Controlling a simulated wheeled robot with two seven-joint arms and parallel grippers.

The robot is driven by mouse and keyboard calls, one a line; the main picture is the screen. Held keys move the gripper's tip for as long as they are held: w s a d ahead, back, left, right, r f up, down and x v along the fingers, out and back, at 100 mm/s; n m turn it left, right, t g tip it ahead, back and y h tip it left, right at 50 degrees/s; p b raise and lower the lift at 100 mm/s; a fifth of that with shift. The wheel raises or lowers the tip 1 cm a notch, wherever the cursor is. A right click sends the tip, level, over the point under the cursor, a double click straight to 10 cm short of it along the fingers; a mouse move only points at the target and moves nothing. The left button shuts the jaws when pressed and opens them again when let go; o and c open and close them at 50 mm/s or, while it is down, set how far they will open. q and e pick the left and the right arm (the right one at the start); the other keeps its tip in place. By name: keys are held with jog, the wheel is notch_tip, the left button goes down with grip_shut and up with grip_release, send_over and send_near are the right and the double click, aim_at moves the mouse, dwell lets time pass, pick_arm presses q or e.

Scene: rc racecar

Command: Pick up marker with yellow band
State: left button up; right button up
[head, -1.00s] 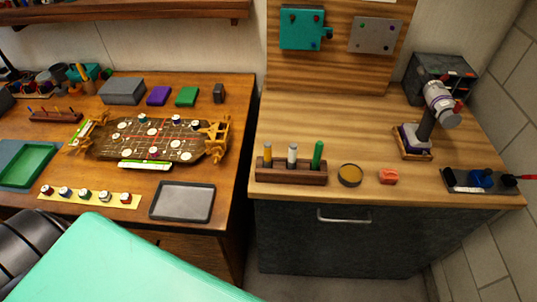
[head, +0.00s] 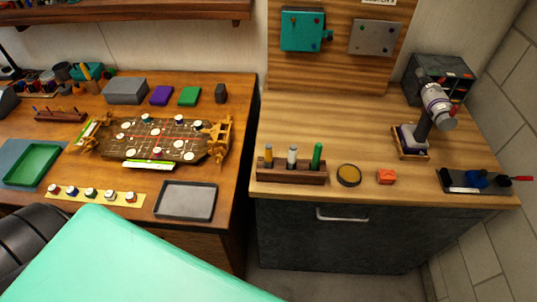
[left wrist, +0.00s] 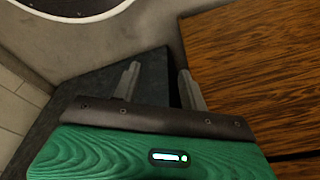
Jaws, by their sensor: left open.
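A dark wooden rack (head: 290,176) stands near the front edge of the right wooden counter and holds three upright markers. The left marker (head: 268,157) looks yellow-orange with a grey top. The middle one (head: 292,158) is whitish-grey, the right one (head: 317,157) green. The left marker is the only one showing yellow, but a band is too small to make out. My left gripper (left wrist: 160,86) shows only in the left wrist view, open and empty, with a dark surface and wood behind its fingers. No marker shows in that view. My right gripper is not in view.
Right of the rack are a round amber-topped tin (head: 349,175), an orange block (head: 386,177) and a black tray (head: 477,181). A microscope-like device (head: 436,105) stands behind. The left desk holds a game-like board (head: 158,140) and a grey tray (head: 186,201). A gap separates desk and counter.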

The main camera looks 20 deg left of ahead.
pick_arm(q)
jog(key=w+d+r+t+p, duration=0.1)
jog(key=w+r+p, duration=0.15)
jog(key=r, duration=1.35)
jog(key=w+r+p, duration=0.1)
jog(key=w+r, duration=0.2)
jog(key=r, duration=1.3)
jog(key=w+d+r+m+h, duration=0.3)
jog(key=w+d+r+m, duration=0.6)
jog(key=w+r+m, duration=0.15)
notch_tip(320, 180, up, 14)
jog(key=m+g+y, duration=0.3)
jog(key=m, duration=1)
send_over(268, 144)
jog(key=shift+w+d, duration=0.1)
notch_tip(268, 144, down, 8)
jog(key=p, duration=0.2)
jog(key=shift+f+p, duration=0.15)
jog(key=shift+p, duration=0.15)
jog(key=f+p, duration=0.2)
jog(key=f, duration=0.2)
jog(key=shift+s+f+p, duration=0.2)
jog(key=shift+s+p, duration=0.05)
jog(key=shift+p, duration=0.15)
jog(key=shift+f, duration=0.45)
